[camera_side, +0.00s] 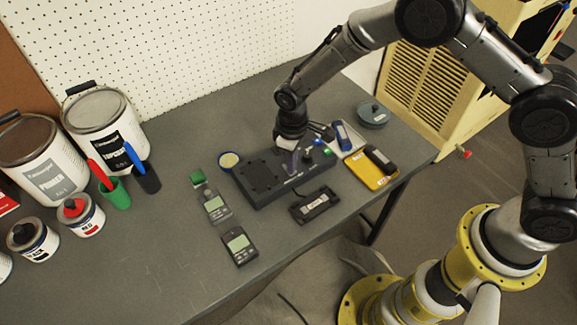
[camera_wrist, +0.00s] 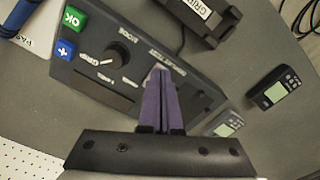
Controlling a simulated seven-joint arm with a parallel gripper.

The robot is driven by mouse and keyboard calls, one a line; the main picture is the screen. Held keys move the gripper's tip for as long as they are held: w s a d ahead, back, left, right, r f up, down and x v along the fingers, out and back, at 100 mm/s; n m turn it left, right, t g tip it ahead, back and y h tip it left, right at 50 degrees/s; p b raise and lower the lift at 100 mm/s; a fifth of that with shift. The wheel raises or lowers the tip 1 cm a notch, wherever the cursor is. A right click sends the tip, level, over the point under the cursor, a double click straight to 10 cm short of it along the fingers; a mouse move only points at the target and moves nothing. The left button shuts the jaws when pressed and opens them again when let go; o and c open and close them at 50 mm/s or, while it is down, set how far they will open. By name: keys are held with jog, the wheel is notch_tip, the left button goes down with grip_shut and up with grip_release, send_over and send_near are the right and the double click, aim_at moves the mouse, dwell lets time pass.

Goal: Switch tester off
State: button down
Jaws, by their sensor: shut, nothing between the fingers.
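The tester (camera_side: 262,187) is a dark grey box on the table. In the wrist view the tester (camera_wrist: 85,85) shows a round black knob (camera_wrist: 102,62) with a pale pointer and printed labels around it. A green OK button (camera_wrist: 74,18) and a blue plus button (camera_wrist: 66,49) sit at its left end. My gripper (camera_side: 291,168), with purple fingers, points down over the tester. In the wrist view my gripper (camera_wrist: 161,72) is shut and empty, to the right of the knob. I cannot tell whether the fingertips touch the panel.
A black block labelled GRIP (camera_side: 315,204) lies in front of the tester. Two handheld meters (camera_side: 214,205) (camera_side: 239,245) lie to its left. Paint cans (camera_side: 103,120) stand at the far left.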

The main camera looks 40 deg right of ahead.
jog(key=shift+r, duration=3.45)
jog(key=shift+d, duration=0.1)
